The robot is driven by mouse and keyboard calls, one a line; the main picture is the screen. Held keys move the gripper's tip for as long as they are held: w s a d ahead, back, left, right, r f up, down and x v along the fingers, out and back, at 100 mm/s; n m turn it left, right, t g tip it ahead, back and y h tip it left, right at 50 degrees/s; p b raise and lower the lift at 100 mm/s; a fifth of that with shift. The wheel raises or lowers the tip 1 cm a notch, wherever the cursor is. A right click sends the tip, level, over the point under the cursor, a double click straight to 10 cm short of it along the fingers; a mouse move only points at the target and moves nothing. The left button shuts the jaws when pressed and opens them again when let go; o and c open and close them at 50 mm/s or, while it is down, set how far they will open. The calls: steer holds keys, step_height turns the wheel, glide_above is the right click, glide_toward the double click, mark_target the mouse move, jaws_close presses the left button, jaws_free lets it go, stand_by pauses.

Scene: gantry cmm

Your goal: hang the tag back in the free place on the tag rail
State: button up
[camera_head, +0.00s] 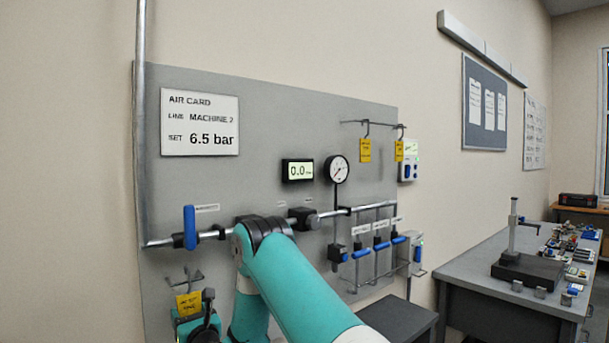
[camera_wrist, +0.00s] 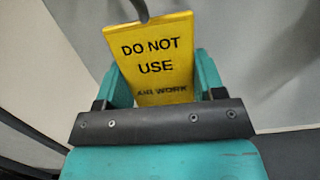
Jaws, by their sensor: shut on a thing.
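A yellow tag (camera_wrist: 155,55) reading "DO NOT USE" and "AIR WORK" stands between the teal fingers of my gripper (camera_wrist: 160,85). My gripper is shut on its lower part. A dark curved hook end (camera_wrist: 141,10) shows at the tag's top edge; I cannot tell whether it passes through the tag. In the head view the held tag (camera_head: 188,304) is at lower left, just below a small grey hooked bracket (camera_head: 187,279). The tag rail (camera_head: 355,122) is at the panel's upper right, with two yellow tags (camera_head: 365,151) (camera_head: 399,151) hanging from hooks.
A grey panel (camera_head: 260,115) carries an air card (camera_head: 200,122), a gauge (camera_head: 337,169), a display (camera_head: 298,170) and a pipe with a blue-handled valve (camera_head: 190,227). Several blue-handled valves (camera_head: 381,245) sit right. A bench (camera_head: 470,272) stands far right. My arm hides the panel's lower middle.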

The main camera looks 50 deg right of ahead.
steer(key=shift+s+f+b, duration=0.1)
steer(key=shift+s+b, duration=0.05)
steer(key=shift+b, duration=0.35)
steer(key=b+v, duration=0.1)
steer(key=b, duration=0.1)
steer(key=b+v, duration=0.2)
steer(key=b, duration=0.1)
steer(key=b+v, duration=0.1)
steer(key=b, duration=0.2)
steer(key=shift+s+r, duration=0.25)
steer(key=shift+r+b+v, duration=0.2)
steer(key=shift+b+v, duration=0.65)
steer(key=shift+b, duration=0.1)
steer(key=shift+r+b+v, duration=0.15)
steer(key=shift+b+v, duration=0.75)
steer(key=shift+b, duration=0.05)
steer(key=shift+r+b+v, duration=0.2)
steer(key=shift+b+v, duration=0.65)
steer(key=shift+b, duration=0.1)
steer(key=shift+s+a, duration=0.1)
steer(key=shift+a, duration=0.05)
